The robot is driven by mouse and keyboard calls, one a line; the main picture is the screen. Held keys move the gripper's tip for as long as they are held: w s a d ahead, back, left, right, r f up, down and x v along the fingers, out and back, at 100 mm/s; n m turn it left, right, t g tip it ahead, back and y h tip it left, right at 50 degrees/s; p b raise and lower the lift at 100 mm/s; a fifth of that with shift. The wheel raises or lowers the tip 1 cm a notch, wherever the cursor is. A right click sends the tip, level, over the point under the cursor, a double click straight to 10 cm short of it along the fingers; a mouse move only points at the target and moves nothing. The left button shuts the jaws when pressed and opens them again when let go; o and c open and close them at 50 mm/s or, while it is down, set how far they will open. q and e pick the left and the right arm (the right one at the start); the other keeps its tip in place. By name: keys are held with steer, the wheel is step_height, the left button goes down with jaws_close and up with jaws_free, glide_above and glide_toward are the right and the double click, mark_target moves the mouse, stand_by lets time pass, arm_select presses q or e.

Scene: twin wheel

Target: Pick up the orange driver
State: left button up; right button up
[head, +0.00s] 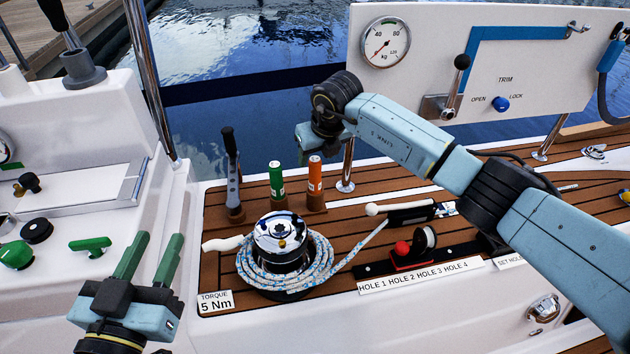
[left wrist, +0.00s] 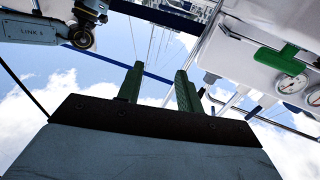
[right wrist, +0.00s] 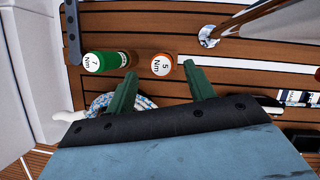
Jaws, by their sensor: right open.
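The orange driver (head: 315,177) stands upright in a holder on the teak deck, right of the green driver (head: 276,178). In the right wrist view the orange driver's white cap (right wrist: 162,65) reads 5 Nm and appears between the fingertip ends; the green driver's cap (right wrist: 92,62) reads 7 Nm, left of the fingers. My right gripper (head: 308,146) is above and close to the orange driver, open and empty; its fingers are hard to see in the head view. My left gripper (head: 156,250) is open and empty at lower left, far from the drivers.
A winch (head: 280,234) with coiled rope stands in front of the drivers. A grey-handled tool (head: 232,170) stands left of them. A steel post (head: 347,166) stands just right of the orange driver. A gauge panel (head: 430,60) is behind my right arm.

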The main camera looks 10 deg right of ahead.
mark_target(316, 160)
steer(key=b+x, duration=0.1)
steer(key=x, duration=0.1)
steer(key=b+x, duration=0.1)
steer(key=x, duration=0.1)
steer(key=shift+s+d, duration=0.1)
steer(key=shift+d, duration=0.05)
arm_select(q)
step_height(316, 160, up, 8)
steer(key=s+t+h, duration=0.2)
steer(key=t, duration=0.4)
steer(key=shift+s+d+f+b, duration=0.2)
steer(key=shift+s+b, duration=0.15)
steer(key=shift+b, duration=0.05)
arm_select(e)
steer(key=shift+w+f, duration=0.2)
steer(key=shift+f, duration=0.2)
jaws_close()
